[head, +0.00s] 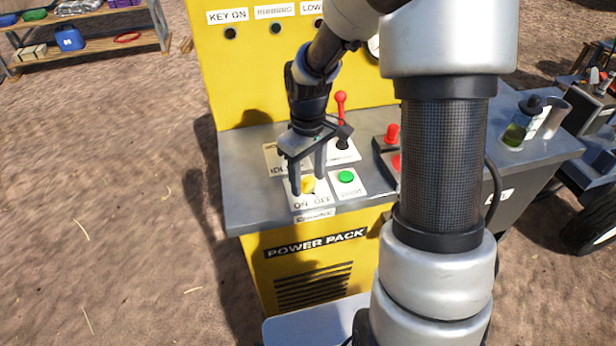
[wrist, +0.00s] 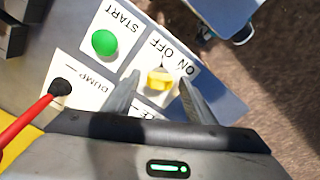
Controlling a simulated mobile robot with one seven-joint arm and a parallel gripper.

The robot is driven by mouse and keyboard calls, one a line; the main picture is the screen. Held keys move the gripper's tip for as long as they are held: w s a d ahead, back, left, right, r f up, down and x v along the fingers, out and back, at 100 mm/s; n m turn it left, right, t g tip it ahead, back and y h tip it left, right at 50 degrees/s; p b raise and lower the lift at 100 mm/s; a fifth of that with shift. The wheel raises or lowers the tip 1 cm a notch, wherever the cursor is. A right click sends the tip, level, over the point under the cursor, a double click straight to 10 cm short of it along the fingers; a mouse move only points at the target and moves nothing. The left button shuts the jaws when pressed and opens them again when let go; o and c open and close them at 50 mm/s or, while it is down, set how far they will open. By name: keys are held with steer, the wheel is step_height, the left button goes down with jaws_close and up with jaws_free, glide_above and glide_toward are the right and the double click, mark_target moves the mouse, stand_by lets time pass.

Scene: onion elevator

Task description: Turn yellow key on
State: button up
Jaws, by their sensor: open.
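The yellow key knob (head: 308,184) sits on a white plate marked ON and OFF (head: 311,203) at the front of the grey power pack console. My gripper (head: 308,186) points down over it, with one finger to each side of the knob in the head view. In the wrist view the yellow key (wrist: 158,78) shows between my two open fingertips (wrist: 160,80). The jaws are apart and hold nothing. I cannot tell whether the fingers touch the knob.
A green START button (head: 346,177) is just right of the key. A lever with a red knob (head: 341,98) stands behind it. Red controls (head: 391,134) and a bottle (head: 520,125) are farther right. The yellow panel (head: 240,75) rises behind the console.

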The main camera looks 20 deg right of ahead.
steer(key=c, duration=1)
steer(key=shift+c, duration=0.2)
steer(key=shift+m, duration=0.5)
steer(key=m, duration=0.4)
steer(key=shift+m, duration=0.4)
steer(key=m+p, duration=0.1)
steer(key=m, duration=0.5)
steer(key=o, duration=1)
